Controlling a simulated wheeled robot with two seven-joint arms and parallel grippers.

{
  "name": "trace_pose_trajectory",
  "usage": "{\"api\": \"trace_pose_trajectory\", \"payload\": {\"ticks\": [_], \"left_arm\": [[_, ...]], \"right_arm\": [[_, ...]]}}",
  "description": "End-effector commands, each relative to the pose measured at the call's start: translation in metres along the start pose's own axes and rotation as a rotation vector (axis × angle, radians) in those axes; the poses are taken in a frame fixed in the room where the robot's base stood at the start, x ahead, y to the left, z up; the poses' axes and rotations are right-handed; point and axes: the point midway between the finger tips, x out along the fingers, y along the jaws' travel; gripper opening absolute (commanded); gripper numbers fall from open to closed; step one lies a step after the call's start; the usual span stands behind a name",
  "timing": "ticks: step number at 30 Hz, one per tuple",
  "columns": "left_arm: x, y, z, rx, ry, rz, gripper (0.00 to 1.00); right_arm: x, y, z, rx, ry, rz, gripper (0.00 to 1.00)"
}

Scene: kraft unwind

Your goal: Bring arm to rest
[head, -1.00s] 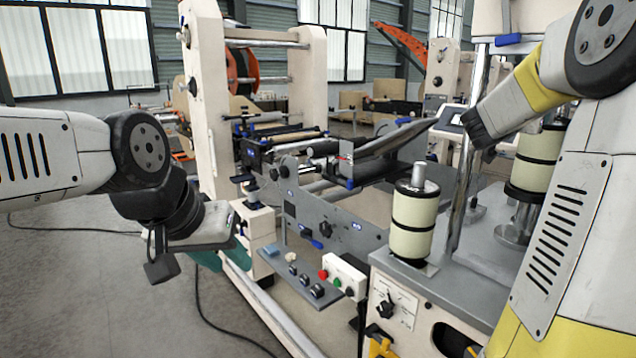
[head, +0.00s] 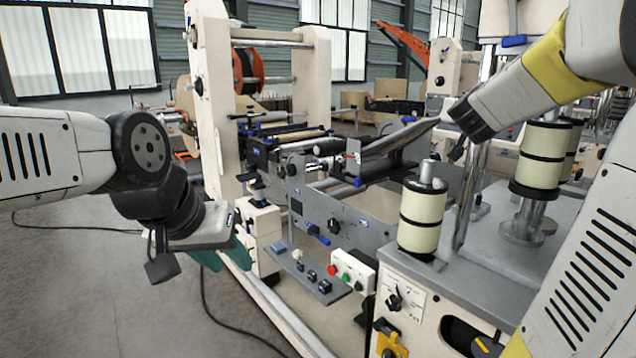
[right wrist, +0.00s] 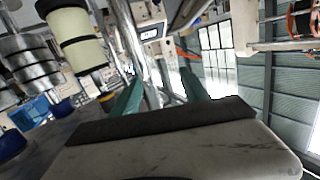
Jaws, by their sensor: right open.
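My left arm comes in from the left in the head view, bent downward at a black joint. My left gripper (head: 212,256) hangs at its end; only a teal part shows behind the grey wrist, so its jaw gap is hidden. My right arm (head: 520,92) reaches in from the upper right, with its dark end above the machine's grey top; its gripper cannot be made out there. In the right wrist view my right gripper (right wrist: 160,92) is open, its two teal fingers apart with nothing visible between them.
The unwind machine (head: 330,222) fills the middle. A cream roller (head: 421,218) stands upright on its grey top, with another (head: 541,158) at right. A small control panel (head: 352,270) juts out at front. Dark cables lie on the floor (head: 90,300), which is otherwise clear at left.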

Motion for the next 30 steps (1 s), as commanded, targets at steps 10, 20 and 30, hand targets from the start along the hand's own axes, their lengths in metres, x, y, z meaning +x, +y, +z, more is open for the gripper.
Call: {"api": "trace_pose_trajectory", "payload": {"ticks": [10,20,30], "left_arm": [[0.0,0.0,0.0,0.0,0.0,0.0,0.36],[0.0,0.0,0.0,0.0,0.0,0.0,0.36],[0.0,0.0,0.0,0.0,0.0,0.0,0.36]], "right_arm": [[-0.163,-0.105,0.103,-0.053,-0.429,-0.461,0.53],[-0.304,-0.07,0.216,-0.179,-0.878,-0.517,0.53],[-0.322,-0.057,0.231,-0.201,-0.942,-0.497,0.53]]}}
